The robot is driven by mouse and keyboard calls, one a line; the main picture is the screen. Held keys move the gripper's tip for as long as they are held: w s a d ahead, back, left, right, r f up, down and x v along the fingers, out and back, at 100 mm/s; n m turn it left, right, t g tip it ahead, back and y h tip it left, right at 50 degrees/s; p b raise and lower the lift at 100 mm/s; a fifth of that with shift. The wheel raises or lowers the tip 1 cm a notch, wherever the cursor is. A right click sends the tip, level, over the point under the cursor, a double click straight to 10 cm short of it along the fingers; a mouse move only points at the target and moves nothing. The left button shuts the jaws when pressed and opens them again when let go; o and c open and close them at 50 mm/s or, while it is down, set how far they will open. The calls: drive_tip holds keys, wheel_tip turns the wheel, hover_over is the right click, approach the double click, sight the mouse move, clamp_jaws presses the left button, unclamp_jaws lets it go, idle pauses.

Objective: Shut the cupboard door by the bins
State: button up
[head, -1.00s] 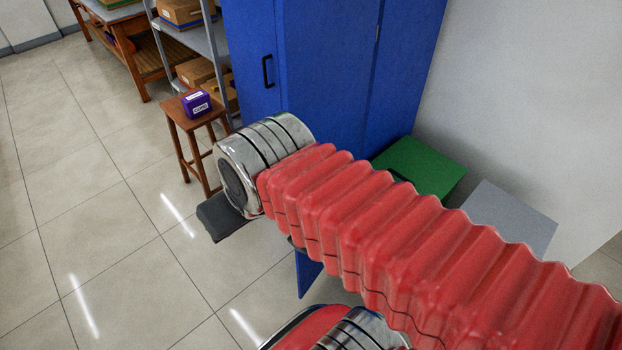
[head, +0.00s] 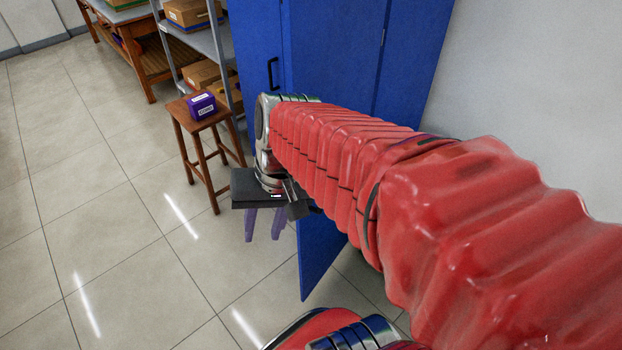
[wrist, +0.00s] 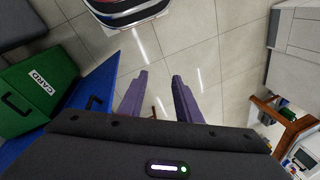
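The blue cupboard (head: 335,70) stands against the wall in the head view. The wrist view shows the blue door (wrist: 76,122) at left, with a dark handle (wrist: 95,102). My gripper (head: 263,238) points down left of the open door, its purple fingers apart with nothing between them. In the wrist view the gripper (wrist: 158,78) is also open and empty, right of the door and apart from it.
A green bin (wrist: 42,88) labelled CARD is beyond the door in the wrist view. A wooden stool (head: 207,150) carries a purple box (head: 201,105). Shelving (head: 205,45) and a workbench (head: 130,40) stand behind. The tiled floor at left is clear.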

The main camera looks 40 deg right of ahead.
drive_tip(key=w+d+f+m+t+y, duration=0.25)
drive_tip(key=d+f+m+y, duration=0.6)
drive_tip(key=d+m, duration=0.45)
drive_tip(key=s+d+f+m+t+h, duration=0.1)
drive_tip(key=s+d+f+m+t, duration=0.1)
drive_tip(key=d+m+t, duration=0.4)
drive_tip(key=s+d+f+m+t+h, duration=0.2)
drive_tip(key=d+m+t, duration=0.4)
drive_tip(key=d, duration=0.4)
drive_tip(key=shift+s+d+f+m, duration=0.2)
drive_tip(key=shift+s+f+m, duration=0.1)
drive_tip(key=shift+s+f, duration=0.45)
drive_tip(key=shift+w, duration=0.15)
drive_tip(key=x, duration=1.3)
drive_tip(key=shift+w+a, duration=0.3)
drive_tip(key=shift+a, duration=0.05)
clamp_jaws()
